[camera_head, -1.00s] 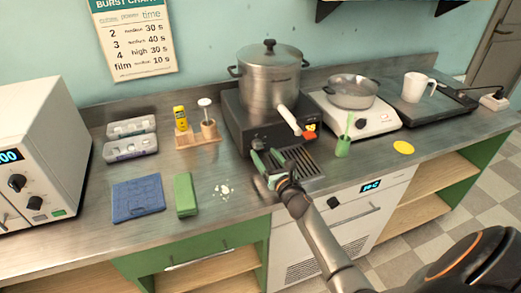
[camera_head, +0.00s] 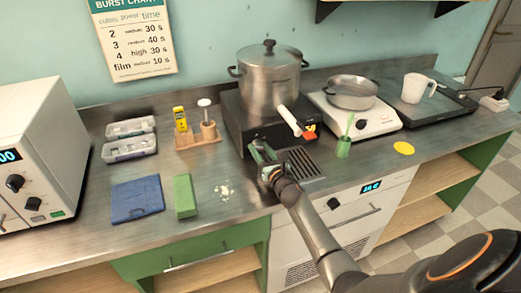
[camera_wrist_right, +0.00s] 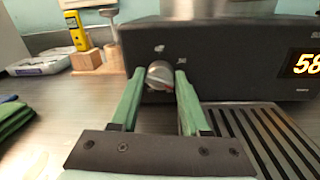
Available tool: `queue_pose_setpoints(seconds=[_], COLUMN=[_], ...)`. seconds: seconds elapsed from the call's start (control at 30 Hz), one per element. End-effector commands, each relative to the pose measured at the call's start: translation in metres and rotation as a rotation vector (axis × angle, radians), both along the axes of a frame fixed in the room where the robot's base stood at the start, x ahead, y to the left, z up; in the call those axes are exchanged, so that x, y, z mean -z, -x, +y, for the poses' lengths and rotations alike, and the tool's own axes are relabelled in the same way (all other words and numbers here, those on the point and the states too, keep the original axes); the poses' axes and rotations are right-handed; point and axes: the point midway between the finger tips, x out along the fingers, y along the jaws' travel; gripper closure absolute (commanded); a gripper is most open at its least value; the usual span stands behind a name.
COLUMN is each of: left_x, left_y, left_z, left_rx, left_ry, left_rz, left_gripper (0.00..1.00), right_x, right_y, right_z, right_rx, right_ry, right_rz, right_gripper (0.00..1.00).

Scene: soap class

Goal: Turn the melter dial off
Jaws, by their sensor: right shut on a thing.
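The melter (camera_head: 283,133) is a black box under a steel pot, with a lit display at its right front. In the right wrist view, its front panel (camera_wrist_right: 230,55) shows a round silver dial (camera_wrist_right: 160,77) at the left, with small markings above it. My right gripper (camera_head: 261,150) is at the left of the melter's front. In the wrist view, its two green fingers (camera_wrist_right: 159,80) stand one on each side of the dial and are shut on it. The head view hides the dial behind the fingers. My left gripper is not in view.
A slatted drain grate (camera_head: 303,165) lies right of my gripper.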

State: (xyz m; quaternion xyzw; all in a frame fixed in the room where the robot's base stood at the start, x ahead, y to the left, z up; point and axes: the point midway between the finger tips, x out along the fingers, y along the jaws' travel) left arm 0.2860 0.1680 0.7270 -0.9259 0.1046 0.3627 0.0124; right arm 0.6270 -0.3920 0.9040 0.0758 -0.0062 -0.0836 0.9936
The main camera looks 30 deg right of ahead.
Motion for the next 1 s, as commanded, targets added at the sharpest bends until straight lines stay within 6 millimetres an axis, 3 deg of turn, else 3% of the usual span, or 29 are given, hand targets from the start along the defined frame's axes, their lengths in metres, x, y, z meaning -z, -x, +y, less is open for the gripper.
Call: queue_pose_setpoints(seconds=[0.03, 0.33, 0.67, 1.0], left_x=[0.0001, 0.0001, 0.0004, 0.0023], left_y=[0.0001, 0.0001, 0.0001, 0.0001], left_z=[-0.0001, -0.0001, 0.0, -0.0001], left_rx=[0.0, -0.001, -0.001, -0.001], left_ry=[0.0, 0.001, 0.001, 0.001], left_rz=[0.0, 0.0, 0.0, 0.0], left_gripper=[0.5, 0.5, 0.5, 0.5], right_x=[0.0003, 0.0004, 0.0006, 0.0006], right_y=[0.0004, 0.0006, 0.0006, 0.0004], right_z=[-0.0009, -0.0015, -0.0019, -0.0019], right_rx=[0.002, 0.003, 0.004, 0.005], right_ry=[0.0, 0.0, 0.023, 0.213], right_rz=[0.001, 0.001, 0.007, 0.052], right_gripper=[0.67, 1.0, 1.0, 1.0])
